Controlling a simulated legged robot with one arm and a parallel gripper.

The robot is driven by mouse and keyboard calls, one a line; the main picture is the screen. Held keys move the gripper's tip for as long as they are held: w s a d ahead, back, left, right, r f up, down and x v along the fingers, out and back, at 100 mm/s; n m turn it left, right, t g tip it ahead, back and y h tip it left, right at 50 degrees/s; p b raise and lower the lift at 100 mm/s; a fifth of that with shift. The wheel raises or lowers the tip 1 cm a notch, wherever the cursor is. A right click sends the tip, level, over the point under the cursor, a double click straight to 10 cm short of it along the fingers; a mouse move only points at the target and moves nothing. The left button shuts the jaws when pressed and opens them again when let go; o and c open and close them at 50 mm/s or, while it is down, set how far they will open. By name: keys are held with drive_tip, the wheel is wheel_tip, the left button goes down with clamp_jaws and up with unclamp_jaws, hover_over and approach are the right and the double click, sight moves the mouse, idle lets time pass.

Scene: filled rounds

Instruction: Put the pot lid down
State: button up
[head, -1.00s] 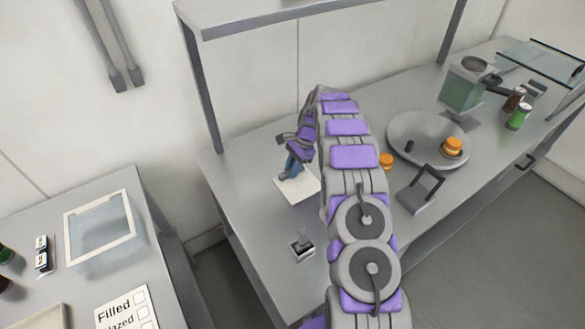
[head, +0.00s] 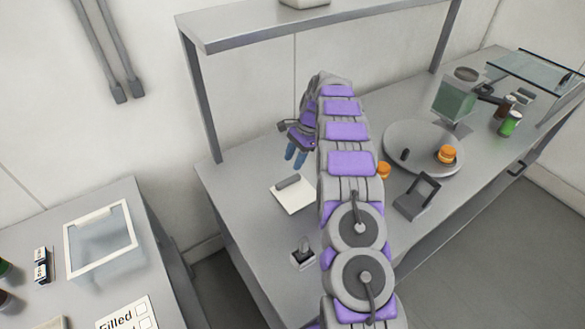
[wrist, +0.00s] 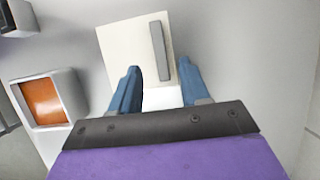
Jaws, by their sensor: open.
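The pot lid (head: 297,202) is a flat white square with a grey bar handle. It lies flat on the grey counter, left of my arm. In the wrist view the lid (wrist: 128,50) is ahead of the fingers, its handle near the right side. My gripper (head: 296,155) is open and empty, above and apart from the lid; its blue fingers also show in the wrist view (wrist: 160,82). A square container with orange contents (wrist: 45,102) stands left of the lid in the wrist view; I cannot make it out in the head view.
A small dark-handled tool (head: 303,254) stands near the counter's front edge. Right of my arm are a round grey plate (head: 425,137) bearing an orange-topped jar, a grey stand (head: 416,198) and a green-filled dispenser (head: 457,97). A shelf (head: 255,25) spans above.

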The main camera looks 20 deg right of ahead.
drive_tip(key=s+a+r+n, duration=0.2)
drive_tip(key=s+a+r, duration=0.2)
drive_tip(key=r, duration=0.3)
drive_tip(key=s+a+r+n, duration=0.2)
drive_tip(key=s+a+r, duration=0.2)
drive_tip(key=r, duration=0.3)
drive_tip(key=s+a+r+n+g+h, duration=0.1)
drive_tip(key=s+a+r+n, duration=0.15)
drive_tip(key=s, duration=0.35)
drive_tip(key=s+a+r+n+h, duration=0.1)
drive_tip(key=s+r+n, duration=0.15)
drive_tip(key=s, duration=0.35)
drive_tip(key=s+a+n+h, duration=0.1)
drive_tip(key=s+n, duration=0.2)
drive_tip(key=s, duration=1.1)
drive_tip(key=s+a+f+n+h, duration=0.1)
drive_tip(key=s+a+n, duration=0.1)
drive_tip(key=s, duration=1.3)
drive_tip(key=shift+a+f+n, duration=0.3)
drive_tip(key=shift+n, duration=0.6)
